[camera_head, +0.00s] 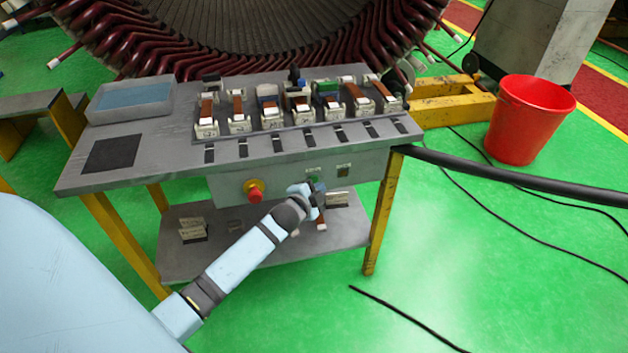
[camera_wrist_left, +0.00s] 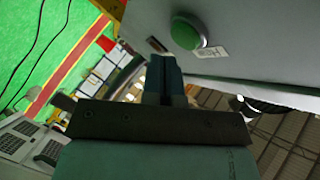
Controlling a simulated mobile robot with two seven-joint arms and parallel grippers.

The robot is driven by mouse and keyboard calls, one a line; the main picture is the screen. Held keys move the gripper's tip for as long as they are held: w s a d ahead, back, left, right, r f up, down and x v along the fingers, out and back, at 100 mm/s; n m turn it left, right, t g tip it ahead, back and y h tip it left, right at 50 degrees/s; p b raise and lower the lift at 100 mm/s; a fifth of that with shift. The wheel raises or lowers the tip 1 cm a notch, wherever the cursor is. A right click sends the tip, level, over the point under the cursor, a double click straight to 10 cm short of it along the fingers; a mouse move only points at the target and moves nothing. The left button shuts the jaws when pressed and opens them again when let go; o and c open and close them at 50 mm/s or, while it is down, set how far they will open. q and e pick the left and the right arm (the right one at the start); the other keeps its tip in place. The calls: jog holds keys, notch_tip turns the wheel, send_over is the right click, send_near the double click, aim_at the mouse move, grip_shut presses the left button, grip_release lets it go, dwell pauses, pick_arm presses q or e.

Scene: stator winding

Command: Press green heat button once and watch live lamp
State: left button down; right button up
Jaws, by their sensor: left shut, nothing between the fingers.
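The green button (camera_wrist_left: 187,33) is large and round in the left wrist view, set in a pale metal ring on the grey panel (camera_wrist_left: 255,35). In the head view only a little of the green button (camera_head: 315,179) shows past my gripper. My left gripper (camera_head: 307,188) is at the front of the control box under the bench. In the left wrist view its fingers (camera_wrist_left: 164,62) are shut and empty, beside the button in the picture; contact cannot be told. A small dark square fitting (camera_head: 343,172) sits right of the button; I cannot tell whether it is the lamp or whether anything is lit.
A red knob on a yellow base (camera_head: 255,191) sits left on the same box (camera_head: 225,190). Several coil clamps stand on the bench top (camera_head: 175,150). A yellow leg (camera_head: 382,215) and thick black cable (camera_head: 480,172) are at right. A red bucket (camera_head: 527,120) stands beyond on green floor.

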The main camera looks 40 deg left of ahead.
pick_arm(q)
jog(key=shift+w, duration=0.1)
jog(key=shift+w+a, duration=0.2)
jog(key=shift+a, duration=0.15)
jog(key=shift+w+a, duration=0.1)
jog(key=shift+a, duration=0.05)
dwell(0.6)
jog(key=shift+w+a+p, duration=0.15)
jog(key=shift+p, duration=0.15)
dwell(0.4)
jog(key=shift+s+d+p, duration=0.35)
jog(key=shift+s+d, duration=0.15)
jog(key=shift+d, duration=0.15)
